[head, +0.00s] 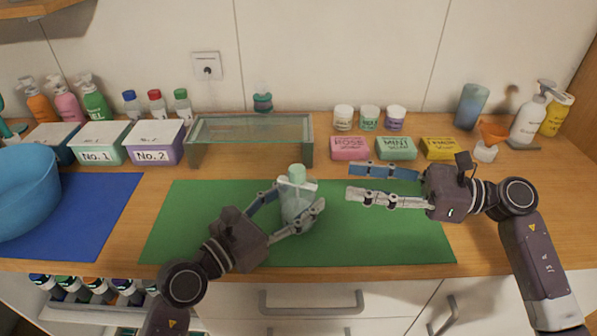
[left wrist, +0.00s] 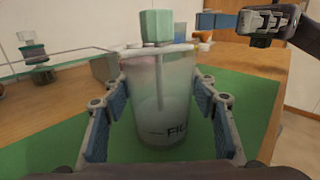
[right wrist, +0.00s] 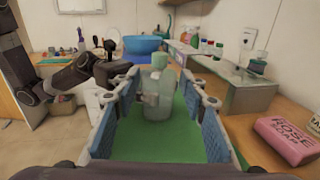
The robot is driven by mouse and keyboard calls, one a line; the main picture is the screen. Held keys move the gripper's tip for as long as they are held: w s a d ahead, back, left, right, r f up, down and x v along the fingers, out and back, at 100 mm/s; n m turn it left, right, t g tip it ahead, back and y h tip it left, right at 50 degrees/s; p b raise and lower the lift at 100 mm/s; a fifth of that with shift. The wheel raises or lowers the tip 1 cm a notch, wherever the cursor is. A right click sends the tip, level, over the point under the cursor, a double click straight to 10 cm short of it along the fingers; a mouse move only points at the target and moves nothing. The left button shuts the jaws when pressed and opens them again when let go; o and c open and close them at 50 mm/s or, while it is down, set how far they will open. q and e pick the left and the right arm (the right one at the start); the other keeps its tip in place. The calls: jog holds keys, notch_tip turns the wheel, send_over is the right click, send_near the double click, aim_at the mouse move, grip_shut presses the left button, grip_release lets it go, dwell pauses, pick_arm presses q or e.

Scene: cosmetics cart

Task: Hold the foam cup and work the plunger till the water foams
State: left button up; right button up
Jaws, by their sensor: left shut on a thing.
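The foam cup (head: 297,207) is a clear cup with a pale lid and a mint green plunger knob (head: 297,173) on top. It stands upright over the green mat (head: 370,235). My left gripper (head: 298,207) is shut on the cup's sides; in the left wrist view its pads (left wrist: 162,105) press on both sides of the cup (left wrist: 165,120), and a thin rod shows inside under the knob (left wrist: 156,26). My right gripper (head: 352,183) is open and empty to the right of the cup, its fingers pointing at it. The right wrist view shows the cup (right wrist: 157,98) ahead, between the open fingers (right wrist: 160,90).
A glass shelf (head: 250,130) stands behind the mat. Soap bars, such as the pink one (head: 350,149), and small jars sit behind the right gripper. A blue basin (head: 25,195) is at the left, pump bottles at the far right. The mat's right part is clear.

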aim_at(298, 168)
jog(key=x, duration=1.2)
jog(key=shift+s, duration=0.1)
grip_shut()
jog(key=shift+r, duration=0.15)
